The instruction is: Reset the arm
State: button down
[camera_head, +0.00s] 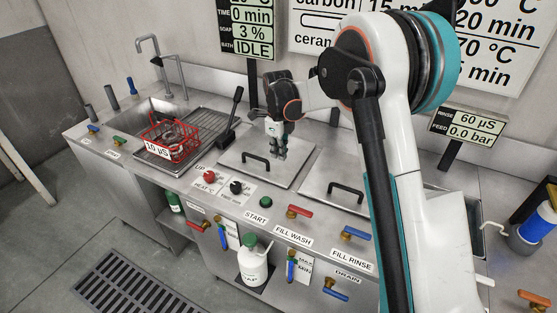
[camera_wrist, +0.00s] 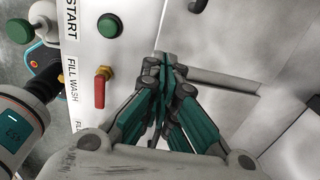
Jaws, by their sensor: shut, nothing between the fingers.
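My arm is raised on the right side of the head view and bends left over the steel counter. My gripper (camera_head: 279,150) points down over the left steel lid (camera_head: 295,170), just right of that lid's black handle (camera_head: 262,161). The gripper's fingers are shut and hold nothing. In the wrist view the closed teal fingers (camera_wrist: 165,65) reach up the middle, beside the edge of a steel panel. Whether the fingertips touch the lid cannot be told.
A second lid has a black handle (camera_head: 347,191). A red basket (camera_head: 171,139) stands on the drainer left. A black upright lever (camera_head: 233,110) stands left of my gripper. A green button (camera_wrist: 109,25) and red lever (camera_wrist: 99,88) are on the front panel. A white jug (camera_head: 252,264) stands below.

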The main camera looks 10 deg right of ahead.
jog(key=s+d+r+n+t, duration=0.2)
jog(key=s+r+n, duration=0.4)
jog(key=s+r, duration=0.25)
jog(key=s+d+r+n+t, duration=0.1)
jog(key=s+d+r+n, duration=0.2)
jog(key=s+r+n, duration=0.35)
jog(key=s+d+n+t, duration=0.1)
jog(key=s+n+t, duration=0.1)
jog(key=s+n, duration=0.4)
jog(key=s+d+n+t, duration=0.1)
jog(key=s+n, duration=0.5)
jog(key=s, duration=0.9)
jog(key=shift+s+d+r+n+t, duration=0.35)
jog(key=shift+d+r+t, duration=0.1)
jog(key=shift+d, duration=0.15)
